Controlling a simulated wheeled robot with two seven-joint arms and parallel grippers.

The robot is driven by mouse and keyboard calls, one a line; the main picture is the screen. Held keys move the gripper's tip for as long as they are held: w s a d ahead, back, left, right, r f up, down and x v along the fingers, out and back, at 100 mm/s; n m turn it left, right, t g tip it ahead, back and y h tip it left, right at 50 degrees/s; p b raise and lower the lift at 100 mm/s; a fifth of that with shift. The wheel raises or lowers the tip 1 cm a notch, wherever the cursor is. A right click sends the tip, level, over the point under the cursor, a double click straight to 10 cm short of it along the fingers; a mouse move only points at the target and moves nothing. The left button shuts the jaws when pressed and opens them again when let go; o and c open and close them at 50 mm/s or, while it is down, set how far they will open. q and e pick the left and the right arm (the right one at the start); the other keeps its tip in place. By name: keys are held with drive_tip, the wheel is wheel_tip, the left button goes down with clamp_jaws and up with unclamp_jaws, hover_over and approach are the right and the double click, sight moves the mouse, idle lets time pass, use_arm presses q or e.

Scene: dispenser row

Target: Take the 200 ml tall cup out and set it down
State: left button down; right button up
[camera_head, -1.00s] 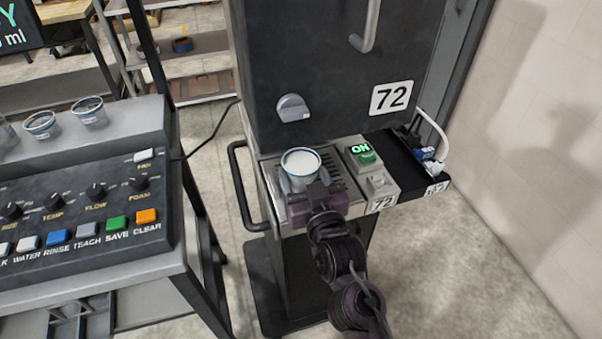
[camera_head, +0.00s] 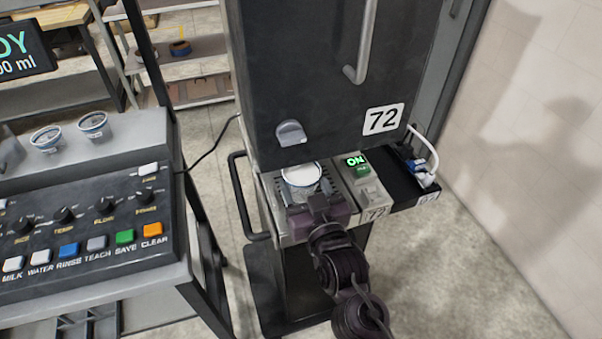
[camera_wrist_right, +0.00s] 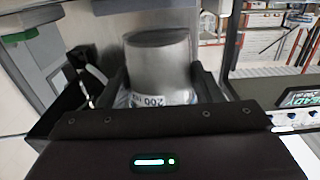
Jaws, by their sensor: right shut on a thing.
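The 200 ml tall cup (camera_head: 301,178) is a clear cup with a blue-marked band and pale contents, at the front of the machine numbered 72. My right gripper (camera_head: 305,192) is shut on it, with a finger on either side. In the right wrist view the cup (camera_wrist_right: 158,62) stands between the fingers of my right gripper (camera_wrist_right: 160,88), and its "200" label shows. The cup is over the slotted drip tray (camera_head: 332,190); I cannot tell whether it touches the tray. My left gripper is not in view.
The tall dark machine (camera_head: 330,80) stands behind the cup. A green ON switch (camera_head: 357,163) and a black shelf with plugs (camera_head: 405,180) are to its right. At the left, a button console (camera_head: 90,225) has several cups (camera_head: 93,124) on its top.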

drive_tip(key=p+v, duration=0.5)
drive_tip(key=v, duration=1)
drive_tip(key=w+d+r+m+h, duration=0.1)
drive_tip(key=d+r+m+h, duration=0.15)
drive_tip(key=d, duration=0.45)
drive_tip(key=w+d+r+m+h, duration=0.1)
drive_tip(key=d+h, duration=0.2)
drive_tip(key=d, duration=0.4)
drive_tip(key=w+a+r+n+g+y, duration=0.4)
drive_tip(key=a+r+n+y, duration=0.4)
drive_tip(key=a+r+y, duration=0.2)
drive_tip(key=a+y, duration=0.2)
drive_tip(key=a, duration=0.1)
drive_tip(key=shift+a+r, duration=0.2)
drive_tip(key=shift+a, duration=0.05)
drive_tip(key=shift+n, duration=0.25)
